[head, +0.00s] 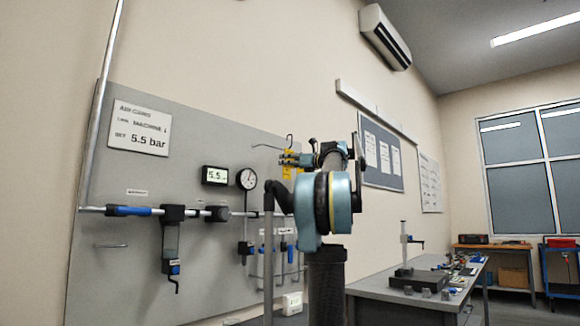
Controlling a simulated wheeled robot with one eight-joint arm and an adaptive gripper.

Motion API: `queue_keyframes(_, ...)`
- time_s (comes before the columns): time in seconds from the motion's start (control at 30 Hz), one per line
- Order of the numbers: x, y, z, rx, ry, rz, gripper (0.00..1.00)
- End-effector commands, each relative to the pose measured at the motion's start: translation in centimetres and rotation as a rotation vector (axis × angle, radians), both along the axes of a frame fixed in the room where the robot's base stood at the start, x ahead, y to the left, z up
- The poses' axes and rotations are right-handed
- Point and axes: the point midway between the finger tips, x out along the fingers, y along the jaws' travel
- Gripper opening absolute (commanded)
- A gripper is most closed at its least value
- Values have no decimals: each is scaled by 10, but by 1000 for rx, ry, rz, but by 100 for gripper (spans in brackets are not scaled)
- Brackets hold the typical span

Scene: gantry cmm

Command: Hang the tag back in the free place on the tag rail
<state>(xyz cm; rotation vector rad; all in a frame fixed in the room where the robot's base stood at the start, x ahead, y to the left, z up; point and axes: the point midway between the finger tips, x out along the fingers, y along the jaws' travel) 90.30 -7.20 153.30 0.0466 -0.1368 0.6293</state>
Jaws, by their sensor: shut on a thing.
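My gripper (303,159) is up in front of the grey wall panel, right of the round gauge, and is seen small and partly from behind. Its jaws are shut on a tag. Yellow tag material (288,168) shows at and just below the fingertips. I cannot tell how much of it is the held tag and how much hangs behind. Thin bent wire hooks (267,147) stick out just left of and above the fingertips. The tag rail is not clearly seen; my arm and gripper cover that part of the panel, and a free place cannot be made out.
The grey panel (140,270) carries an air pipe with a blue valve (128,210), a filter unit (172,240), a digital display (215,175) and a gauge (246,179). A grey bench (400,305) with a stand (404,255) is at right.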

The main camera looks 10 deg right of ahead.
Motion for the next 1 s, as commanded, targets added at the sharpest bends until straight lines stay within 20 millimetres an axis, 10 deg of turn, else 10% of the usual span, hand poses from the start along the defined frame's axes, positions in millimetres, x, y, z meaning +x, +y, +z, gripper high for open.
queue_keyframes(1.0, 53, 38, 0, 0, 0, 1, 33)
